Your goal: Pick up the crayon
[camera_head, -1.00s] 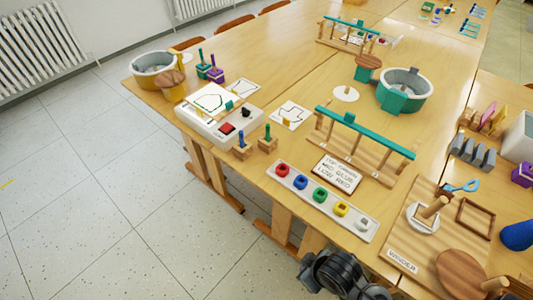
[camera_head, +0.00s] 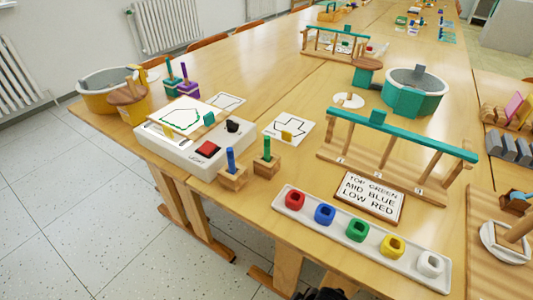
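I cannot tell for sure which thing is the crayon. A blue stick (camera_head: 230,160) and a green stick (camera_head: 267,150) stand upright in small wooden blocks near the table's left front edge. Farther back, a teal stick (camera_head: 169,70) and a purple stick (camera_head: 184,73) stand in a teal and a purple base. Only a small dark part of my own body shows at the bottom edge. Neither gripper can be made out.
A white tray (camera_head: 277,202) with several coloured rings lies along the front. A sign (camera_head: 370,196) and a teal-barred wooden frame (camera_head: 400,137) stand behind it. A white box with a red button (camera_head: 208,148) is at left. Bare table (camera_head: 270,75) lies behind.

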